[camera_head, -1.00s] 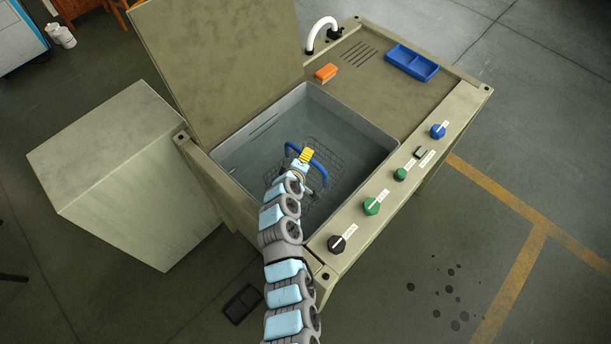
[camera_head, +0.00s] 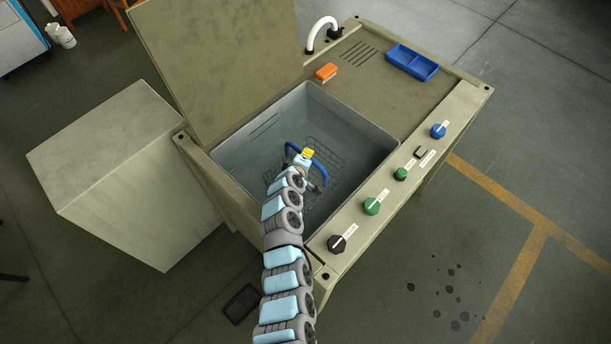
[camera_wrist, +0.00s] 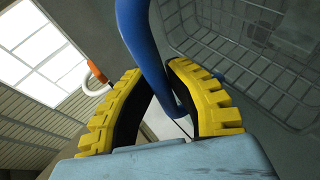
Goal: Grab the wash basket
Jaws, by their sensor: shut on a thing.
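The wash basket (camera_head: 330,157) is a wire basket with a blue arched handle (camera_head: 319,166). It is inside the grey tank (camera_head: 385,160) of the washing station. My gripper (camera_head: 306,155) reaches down into the tank at the handle. In the wrist view the yellow, black-padded fingers of my gripper (camera_wrist: 170,108) are closed around the blue handle (camera_wrist: 142,40), which passes between them. The wire mesh of the basket (camera_wrist: 235,45) shows beyond the fingers. My arm hides part of the basket in the head view.
The tank's lid (camera_head: 215,65) stands open at the back left. An orange block (camera_head: 327,72), a white curved spout (camera_head: 322,30) and a blue tray (camera_head: 412,62) are on the deck. Knobs, including a black one (camera_head: 337,243), line the front panel. A pale box (camera_head: 120,170) stands left.

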